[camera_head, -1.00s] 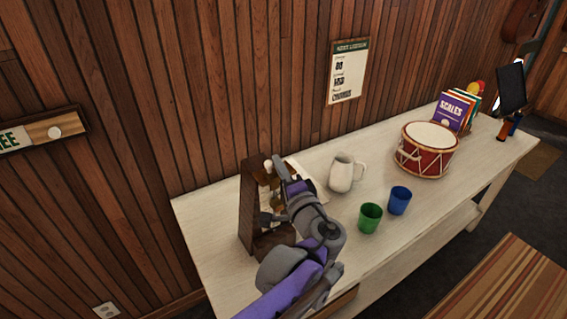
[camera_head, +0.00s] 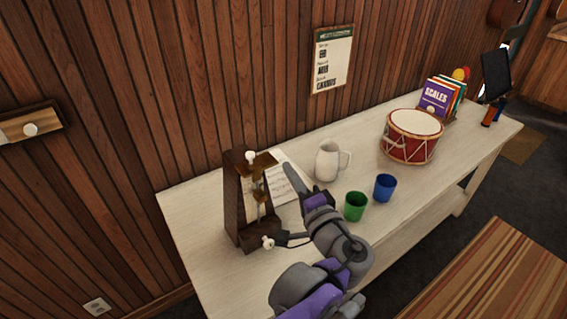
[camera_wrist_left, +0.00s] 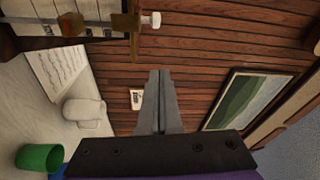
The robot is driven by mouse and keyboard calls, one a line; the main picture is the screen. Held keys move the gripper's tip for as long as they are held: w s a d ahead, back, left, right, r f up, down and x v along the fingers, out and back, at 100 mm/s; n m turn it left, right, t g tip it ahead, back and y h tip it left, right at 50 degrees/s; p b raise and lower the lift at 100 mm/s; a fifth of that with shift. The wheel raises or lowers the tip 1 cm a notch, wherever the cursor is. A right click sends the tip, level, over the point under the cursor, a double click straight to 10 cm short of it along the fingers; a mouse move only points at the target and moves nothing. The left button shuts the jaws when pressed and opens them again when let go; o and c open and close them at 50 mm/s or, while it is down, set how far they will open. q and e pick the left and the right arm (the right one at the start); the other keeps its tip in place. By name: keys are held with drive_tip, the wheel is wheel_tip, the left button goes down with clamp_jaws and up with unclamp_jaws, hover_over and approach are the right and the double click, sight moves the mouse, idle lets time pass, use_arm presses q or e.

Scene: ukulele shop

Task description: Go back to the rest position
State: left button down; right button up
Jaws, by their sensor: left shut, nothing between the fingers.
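My left gripper (camera_head: 293,180) is above the white table (camera_head: 395,215), right of a brown wooden metronome (camera_head: 234,210). Its grey fingers are together with nothing between them, as the left wrist view shows (camera_wrist_left: 158,95). A sheet of music (camera_head: 282,170) lies behind the gripper and is partly hidden. My right gripper is not in view.
A white mug (camera_head: 327,161) stands close behind my arm. A green cup (camera_head: 355,206) and a blue cup (camera_head: 385,187) are just right of it. A red drum (camera_head: 410,138) and books (camera_head: 437,98) stand farther right. A wood-panelled wall runs behind the table.

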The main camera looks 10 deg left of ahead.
use_arm(q)
drive_tip(key=shift+s, duration=0.25)
drive_tip(key=shift+d, duration=0.1)
drive_tip(key=s+a+f+n+g+h+p, duration=0.1)
drive_tip(key=s+a+f+n+g+h, duration=0.25)
drive_tip(key=s+a+f+g, duration=0.75)
drive_tip(key=s+d+f+n+t+h+p, duration=0.1)
drive_tip(key=s+f+n+h, duration=0.4)
drive_tip(key=s+f, duration=0.5)
drive_tip(key=shift+s+d+n+h, duration=0.35)
drive_tip(key=shift+s+h, duration=0.05)
drive_tip(key=shift+h, duration=0.65)
